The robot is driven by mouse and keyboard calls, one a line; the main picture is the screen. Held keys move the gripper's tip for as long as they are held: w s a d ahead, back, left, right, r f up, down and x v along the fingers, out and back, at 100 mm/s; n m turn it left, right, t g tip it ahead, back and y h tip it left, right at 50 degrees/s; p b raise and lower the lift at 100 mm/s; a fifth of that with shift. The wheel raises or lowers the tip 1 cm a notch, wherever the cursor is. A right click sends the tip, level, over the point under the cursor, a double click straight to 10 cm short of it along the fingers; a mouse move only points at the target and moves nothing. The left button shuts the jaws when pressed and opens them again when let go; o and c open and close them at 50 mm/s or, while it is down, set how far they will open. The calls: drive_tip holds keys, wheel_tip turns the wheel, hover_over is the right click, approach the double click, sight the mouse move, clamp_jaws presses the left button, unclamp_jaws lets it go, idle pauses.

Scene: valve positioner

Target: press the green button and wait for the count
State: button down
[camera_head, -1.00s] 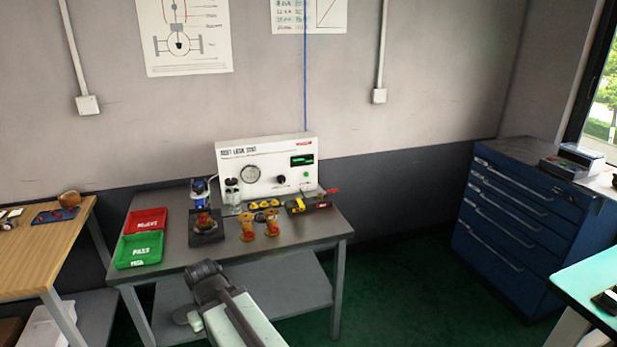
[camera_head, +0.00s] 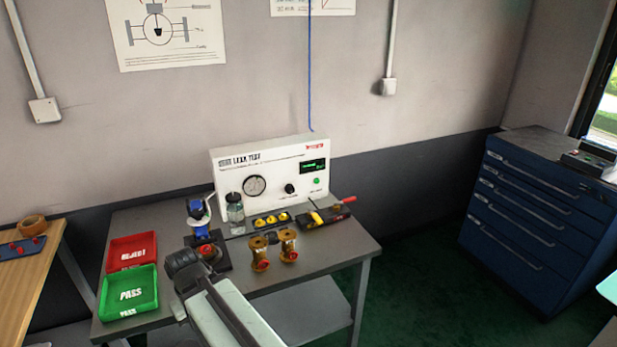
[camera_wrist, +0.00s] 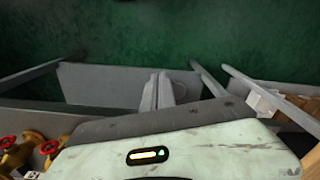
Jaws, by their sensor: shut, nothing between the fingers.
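The green button (camera_head: 316,181) is a small round spot on the right front of the white leak test panel (camera_head: 228,178). A dark display (camera_head: 314,166) with green characters, too small to read, sits just above it. Nothing covers the button. My gripper (camera_wrist: 158,92) is shut and empty in the wrist view, over the grey lower shelf (camera_wrist: 95,85). In the head view my arm is in the foreground, left of and well apart from the button; the fingertips cannot be made out there.
Brass valves (camera_head: 259,252) with red handwheels stand on the bench (camera_head: 335,240). A blue-topped fixture (camera_head: 198,212), glass jar (camera_head: 235,210), yellow parts (camera_head: 265,221) and tool tray (camera_head: 325,214) line the panel's front. Red (camera_head: 132,250) and green (camera_head: 129,291) trays lie left.

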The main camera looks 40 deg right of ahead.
drive_tip(key=shift+w+a+r, duration=0.1)
drive_tip(key=shift+w+a, duration=0.05)
drive_tip(key=shift+w, duration=0.2)
